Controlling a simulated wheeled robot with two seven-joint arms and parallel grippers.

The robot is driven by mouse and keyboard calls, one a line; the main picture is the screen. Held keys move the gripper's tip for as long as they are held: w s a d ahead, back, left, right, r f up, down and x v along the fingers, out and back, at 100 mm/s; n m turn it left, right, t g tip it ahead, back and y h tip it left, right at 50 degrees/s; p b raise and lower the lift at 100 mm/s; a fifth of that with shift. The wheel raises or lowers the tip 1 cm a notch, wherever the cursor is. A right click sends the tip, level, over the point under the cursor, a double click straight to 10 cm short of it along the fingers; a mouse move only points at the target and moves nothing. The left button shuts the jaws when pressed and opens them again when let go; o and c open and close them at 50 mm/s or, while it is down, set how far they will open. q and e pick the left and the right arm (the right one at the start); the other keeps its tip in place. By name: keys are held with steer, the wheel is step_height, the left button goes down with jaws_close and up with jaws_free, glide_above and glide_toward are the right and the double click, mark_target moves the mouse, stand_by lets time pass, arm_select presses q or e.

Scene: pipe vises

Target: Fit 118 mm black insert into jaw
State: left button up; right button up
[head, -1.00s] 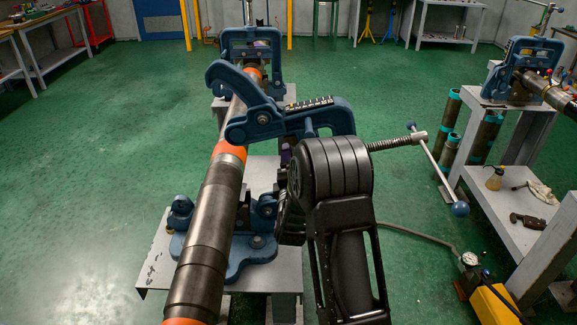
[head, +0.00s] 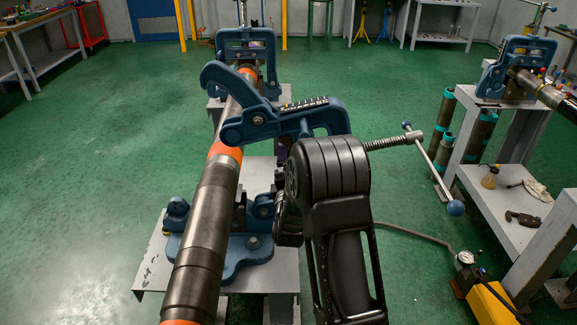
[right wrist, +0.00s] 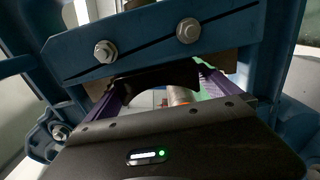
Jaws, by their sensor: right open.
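In the right wrist view my right gripper (right wrist: 163,90) is open, its two purple fingers reaching toward the blue jaw (right wrist: 150,45) with two bolts. A black piece with an arched edge (right wrist: 152,78), looking like the insert, lies between the fingers, just below the jaw. I cannot tell whether it touches the jaw or read any size on it. In the head view the near vise's blue yoke (head: 300,118) is swung open over its base (head: 225,255). My right arm hides the gripper and insert there. My left gripper is not in view.
A long steel pipe with orange bands (head: 205,235) runs through the near vise toward a far vise (head: 246,45). A third vise (head: 505,75) stands on a bench at right. A yellow pump (head: 492,303) and hose lie on the floor. The green floor at left is clear.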

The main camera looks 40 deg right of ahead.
steer(key=b+v, duration=0.1)
steer(key=v, duration=0.6)
steer(key=shift+s, duration=0.2)
steer(key=shift+a, duration=0.2)
stand_by(0.6)
